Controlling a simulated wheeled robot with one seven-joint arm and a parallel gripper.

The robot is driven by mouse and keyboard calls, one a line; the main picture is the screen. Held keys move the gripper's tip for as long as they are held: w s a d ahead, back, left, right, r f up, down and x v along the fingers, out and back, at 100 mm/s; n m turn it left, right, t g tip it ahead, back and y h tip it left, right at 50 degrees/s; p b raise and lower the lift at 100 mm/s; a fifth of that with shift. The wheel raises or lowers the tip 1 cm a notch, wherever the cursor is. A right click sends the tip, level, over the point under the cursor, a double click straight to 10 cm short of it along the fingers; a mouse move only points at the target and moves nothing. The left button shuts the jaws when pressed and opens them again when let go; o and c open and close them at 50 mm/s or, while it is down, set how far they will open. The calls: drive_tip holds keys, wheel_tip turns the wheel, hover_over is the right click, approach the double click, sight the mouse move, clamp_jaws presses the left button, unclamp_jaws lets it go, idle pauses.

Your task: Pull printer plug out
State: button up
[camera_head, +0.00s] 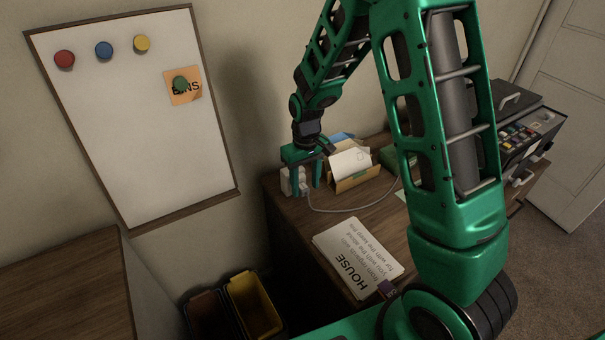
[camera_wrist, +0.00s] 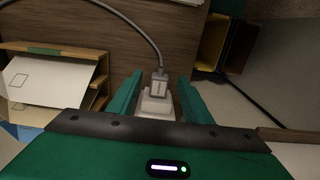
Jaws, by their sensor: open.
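A grey plug (camera_wrist: 159,84) with a grey cable (camera_head: 345,209) sits at a white socket block (camera_wrist: 157,105) in the wrist view. The socket block (camera_head: 287,182) also shows at the desk's far left corner in the head view. My gripper (camera_head: 307,189) points down over the plug there, its green fingers apart. In the wrist view the fingers stand on either side of the plug and block, with gaps visible, not closed on them. The cable runs right across the desk and passes behind my arm. The printer (camera_head: 527,132) stands at the right, partly hidden by my arm.
A letter tray (camera_head: 357,182) with envelopes stands close beside my gripper. Printed sheets (camera_head: 356,252) lie at the desk's front. Yellow (camera_head: 255,304) and brown (camera_head: 208,315) bins stand on the floor left of the desk. A whiteboard (camera_head: 140,120) hangs on the wall.

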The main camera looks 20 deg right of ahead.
drive_tip(key=shift+f, duration=0.75)
drive_tip(key=c, duration=1.1)
drive_tip(key=shift+s+d, duration=0.2)
drive_tip(key=shift+s, duration=0.85)
drive_tip(key=shift+s+d, duration=0.2)
drive_tip(key=shift+s, duration=0.85)
drive_tip(key=shift+s+d, duration=0.2)
drive_tip(key=shift+s, duration=0.85)
drive_tip(key=shift+c, duration=0.2)
drive_tip(key=shift+s, duration=0.1)
drive_tip(key=shift+r, duration=2)
